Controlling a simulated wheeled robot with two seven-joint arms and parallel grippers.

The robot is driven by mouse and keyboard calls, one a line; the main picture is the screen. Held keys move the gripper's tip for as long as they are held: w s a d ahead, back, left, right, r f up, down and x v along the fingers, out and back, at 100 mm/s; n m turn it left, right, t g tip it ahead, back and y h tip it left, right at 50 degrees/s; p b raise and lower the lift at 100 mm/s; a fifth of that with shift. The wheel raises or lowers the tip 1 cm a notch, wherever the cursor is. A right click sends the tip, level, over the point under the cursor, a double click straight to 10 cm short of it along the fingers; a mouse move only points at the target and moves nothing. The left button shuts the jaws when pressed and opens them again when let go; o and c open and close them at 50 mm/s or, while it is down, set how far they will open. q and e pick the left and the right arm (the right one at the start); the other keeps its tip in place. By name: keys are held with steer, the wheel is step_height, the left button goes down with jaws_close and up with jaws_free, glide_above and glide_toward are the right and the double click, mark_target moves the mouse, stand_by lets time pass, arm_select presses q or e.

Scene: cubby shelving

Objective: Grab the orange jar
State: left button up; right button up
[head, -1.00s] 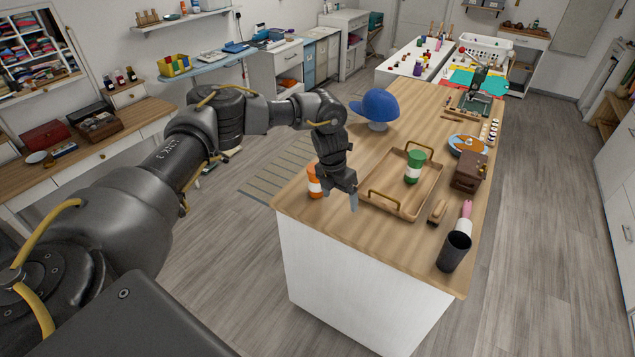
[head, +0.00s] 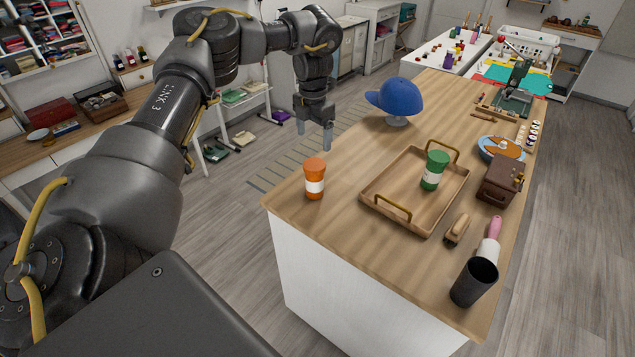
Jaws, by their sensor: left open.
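The orange jar (head: 314,178), with a white label band, stands upright near the left front corner of the wooden worktop (head: 345,215). It is fully visible and nothing touches it. My left gripper (head: 315,137) points down with its two fingers apart. It is empty and appears above and behind the jar in the picture, near the worktop's left edge. My right gripper is not in view.
A wooden tray (head: 375,212) with brass handles holds a green jar (head: 434,170) right of the orange jar. A blue cap (head: 396,97) sits on a stand behind. A brush (head: 457,229), black cup (head: 474,282) and brown box (head: 499,180) lie further right.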

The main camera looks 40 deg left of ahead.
mark_target(314, 164)
arm_select(q)
steer(key=f, duration=0.2)
steer(key=shift+s+d+f, duration=0.15)
steer(key=shift+d+f, duration=0.05)
steer(key=shift+f, duration=0.15)
steer(key=shift+w+f, duration=0.2)
steer(key=shift+f, duration=0.85)
steer(key=shift+a+f, duration=0.1)
steer(key=shift+f, duration=0.1)
steer(key=shift+s+f+p, duration=0.1)
steer(key=shift+p, duration=0.3)
steer(key=f+p, duration=0.2)
steer(key=f, duration=0.2)
steer(key=shift+s+f, duration=0.2)
steer(key=shift+f, duration=0.35)
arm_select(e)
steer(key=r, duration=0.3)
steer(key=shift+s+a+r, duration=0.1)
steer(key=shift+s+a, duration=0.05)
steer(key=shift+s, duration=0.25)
arm_select(q)
steer(key=shift+c, duration=0.5)
